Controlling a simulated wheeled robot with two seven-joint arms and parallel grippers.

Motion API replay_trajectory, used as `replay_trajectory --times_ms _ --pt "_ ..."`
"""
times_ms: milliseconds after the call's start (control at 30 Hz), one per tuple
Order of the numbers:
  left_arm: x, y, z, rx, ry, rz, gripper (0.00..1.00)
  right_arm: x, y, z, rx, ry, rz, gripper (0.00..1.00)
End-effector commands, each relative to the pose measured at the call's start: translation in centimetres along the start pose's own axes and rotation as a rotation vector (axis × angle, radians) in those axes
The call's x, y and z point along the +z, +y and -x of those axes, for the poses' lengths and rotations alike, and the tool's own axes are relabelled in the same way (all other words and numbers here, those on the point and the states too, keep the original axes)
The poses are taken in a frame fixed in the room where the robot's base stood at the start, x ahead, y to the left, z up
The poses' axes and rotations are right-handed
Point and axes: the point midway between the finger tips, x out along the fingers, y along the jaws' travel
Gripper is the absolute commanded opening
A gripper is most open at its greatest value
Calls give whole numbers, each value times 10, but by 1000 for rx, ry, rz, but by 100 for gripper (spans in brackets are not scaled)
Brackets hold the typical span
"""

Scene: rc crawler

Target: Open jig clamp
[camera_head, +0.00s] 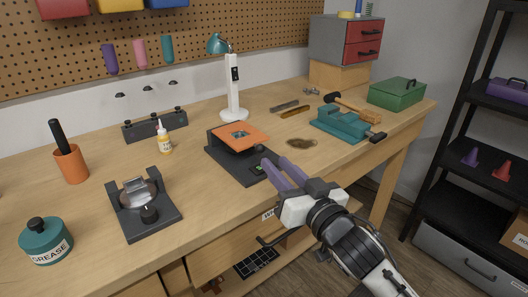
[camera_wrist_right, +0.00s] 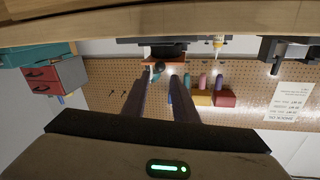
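The jig (camera_head: 226,160) stands near the table's front edge in the head view, a dark base with an orange plate (camera_head: 245,136) on top. The plate has a grey square patch in its middle. A black knob (camera_head: 260,148) sits at the plate's front right edge. My right gripper (camera_head: 275,161) is just in front of the knob, its purple fingers apart and nothing between them. In the upside-down wrist view, the two fingers point at the jig (camera_wrist_right: 165,52), with a gap between them. Contact with the knob cannot be told. My left gripper is out of view.
A white lamp (camera_head: 233,90) stands behind the jig. A glue bottle (camera_head: 163,138) and a dark fixture with a round part (camera_head: 145,213) are to the left. A teal vise (camera_head: 342,124) and a green box (camera_head: 396,94) are to the right. An open drawer (camera_head: 225,250) is below the table edge.

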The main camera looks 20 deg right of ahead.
Motion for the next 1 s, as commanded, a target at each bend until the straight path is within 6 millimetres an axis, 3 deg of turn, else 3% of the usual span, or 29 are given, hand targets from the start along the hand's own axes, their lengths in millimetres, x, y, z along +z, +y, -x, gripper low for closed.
replay_trajectory --times_ms 100,333,500,767,933,1000 --pt "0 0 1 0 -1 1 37 -2 0 -25 1 1 2 26" --pt "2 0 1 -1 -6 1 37 0 0 -60 0 -1 1 26" --pt "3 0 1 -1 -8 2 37 1 0 -70 1 -2 1 26" --pt "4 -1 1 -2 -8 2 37 1 0 -71 0 -2 1 26" --pt "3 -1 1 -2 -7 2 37 1 0 -71 0 -2 1 0" --pt "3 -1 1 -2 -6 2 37 1 0 -71 0 -2 1 0"
